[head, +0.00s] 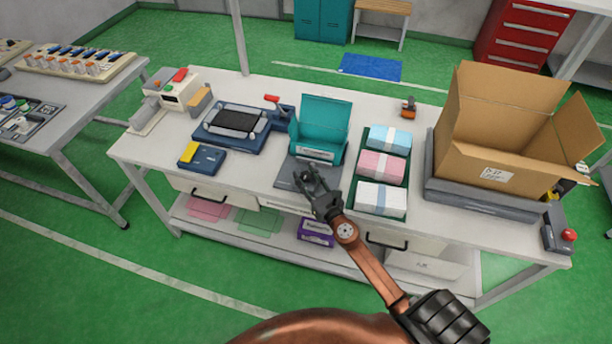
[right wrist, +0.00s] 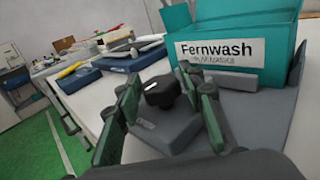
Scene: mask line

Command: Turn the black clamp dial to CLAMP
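The black clamp dial (right wrist: 160,92) shows in the right wrist view as a dark knob with a small pale mark on its top. It sits on a grey base (right wrist: 165,128) in front of the teal box labelled Fernwash (right wrist: 235,50). My right gripper (head: 312,180) is over the grey plate before the teal box (head: 320,122) in the head view. In the right wrist view its green-padded fingers (right wrist: 160,105) are spread, one on each side of the dial, with gaps visible. I cannot read any CLAMP marking. The dial is not distinguishable in the head view. My left gripper is not in view.
On the table (head: 150,160), a blue-grey fixture (head: 220,138) stands left of the teal box. A green tray (head: 373,130) with wrapped mask packs is close on the right. A cardboard box (head: 500,130) stands further right, near a red button (head: 568,235).

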